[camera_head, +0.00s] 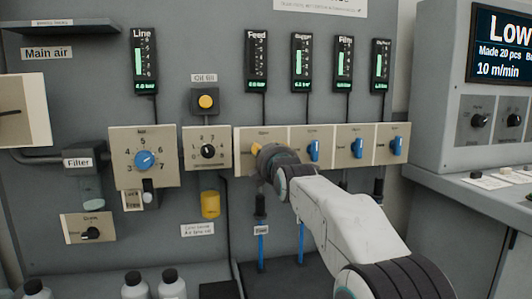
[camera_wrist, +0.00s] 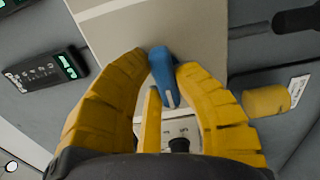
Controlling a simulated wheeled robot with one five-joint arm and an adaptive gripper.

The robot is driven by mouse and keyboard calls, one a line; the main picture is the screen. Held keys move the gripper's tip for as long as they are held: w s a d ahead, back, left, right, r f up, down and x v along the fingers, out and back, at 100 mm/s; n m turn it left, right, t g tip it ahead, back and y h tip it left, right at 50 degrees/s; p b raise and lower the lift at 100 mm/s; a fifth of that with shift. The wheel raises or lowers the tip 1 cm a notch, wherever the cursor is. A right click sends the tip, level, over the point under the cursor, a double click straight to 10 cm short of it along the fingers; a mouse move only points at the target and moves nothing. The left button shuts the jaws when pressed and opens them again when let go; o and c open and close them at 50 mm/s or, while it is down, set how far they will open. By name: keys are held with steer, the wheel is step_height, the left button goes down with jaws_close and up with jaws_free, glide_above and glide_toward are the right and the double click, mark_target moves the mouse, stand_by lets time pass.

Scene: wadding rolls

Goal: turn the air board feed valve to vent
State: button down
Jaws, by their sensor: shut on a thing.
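The air board feed valve is the first on the cream strip (camera_head: 246,133) under the Feed gauge (camera_head: 256,60). My gripper (camera_head: 262,158) hides its handle in the head view. In the wrist view, my gripper (camera_wrist: 166,72) has its yellow fingers closed on either side of the blue valve handle (camera_wrist: 161,70), shut on it. The handle's pale mark shows near its lower end in that view. Which position the handle points to cannot be read, and the vent marking is hidden or too small to tell.
Three more blue handles stand to the right on the strip, the nearest close to my gripper (camera_head: 313,149). A yellow cylinder (camera_head: 210,204) hangs at lower left. A main air dial (camera_head: 145,160) is farther left. Bottles (camera_head: 171,283) stand at the bottom.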

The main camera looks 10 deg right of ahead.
steer(key=c, duration=0.9)
jaws_free()
steer(key=shift+c, duration=0.2)
steer(key=shift+s, duration=0.1)
steer(key=s, duration=1.1)
steer(key=shift+s, duration=0.4)
